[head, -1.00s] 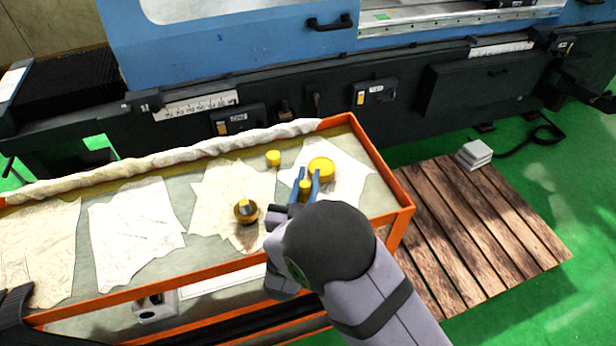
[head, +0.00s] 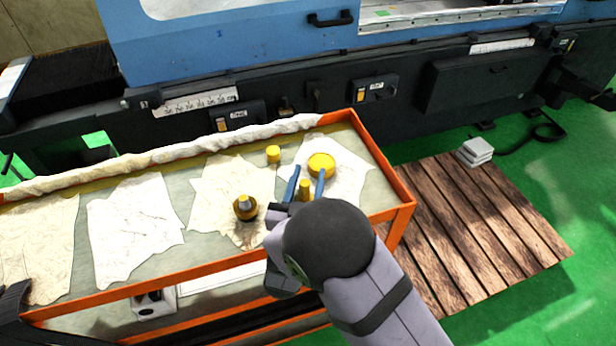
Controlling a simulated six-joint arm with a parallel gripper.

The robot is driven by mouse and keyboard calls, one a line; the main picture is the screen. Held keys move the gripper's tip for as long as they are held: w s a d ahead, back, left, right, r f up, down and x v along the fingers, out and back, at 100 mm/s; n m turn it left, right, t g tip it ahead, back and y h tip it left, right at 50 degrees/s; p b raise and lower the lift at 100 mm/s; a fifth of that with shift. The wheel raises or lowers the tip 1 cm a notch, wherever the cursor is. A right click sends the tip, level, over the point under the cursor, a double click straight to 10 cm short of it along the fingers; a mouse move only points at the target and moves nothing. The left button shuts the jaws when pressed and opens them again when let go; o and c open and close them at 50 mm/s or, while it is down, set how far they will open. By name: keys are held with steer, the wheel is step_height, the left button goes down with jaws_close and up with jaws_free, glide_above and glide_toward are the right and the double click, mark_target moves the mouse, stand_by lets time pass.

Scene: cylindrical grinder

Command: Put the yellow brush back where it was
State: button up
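My gripper (head: 308,172) is over the right end of the orange-framed table, its two blue fingers spread. A small yellow cylindrical piece (head: 305,188) stands between the fingers with a gap on each side; its lower part is hidden by my gripper. It may be the yellow brush, but its shape is too small to be sure. A yellow round disc-like piece (head: 321,164) lies just beyond the fingertips on a white cloth. A dark-yellow round piece with a grey stub on top (head: 245,208) sits on the cloth to the left.
A short yellow cylinder (head: 273,154) stands near the table's back edge. The orange table rim (head: 384,174) runs along the right side. White cloths (head: 133,228) cover the left part, free of objects. The blue and black grinder stands behind the table.

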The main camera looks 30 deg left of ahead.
steer(key=shift+r, duration=0.1)
steer(key=shift+r+p, duration=0.5)
steer(key=shift+p, duration=0.15)
steer(key=b+v, duration=0.1)
steer(key=v, duration=0.2)
steer(key=b+v, duration=0.2)
steer(key=v, duration=0.2)
steer(key=b+v, duration=0.2)
steer(key=v, duration=0.2)
steer(key=shift+f, duration=0.25)
steer(key=shift+s+d+r+b, duration=0.1)
steer(key=shift+s+d+b, duration=0.15)
steer(key=shift+s, duration=0.25)
steer(key=shift+a, duration=0.1)
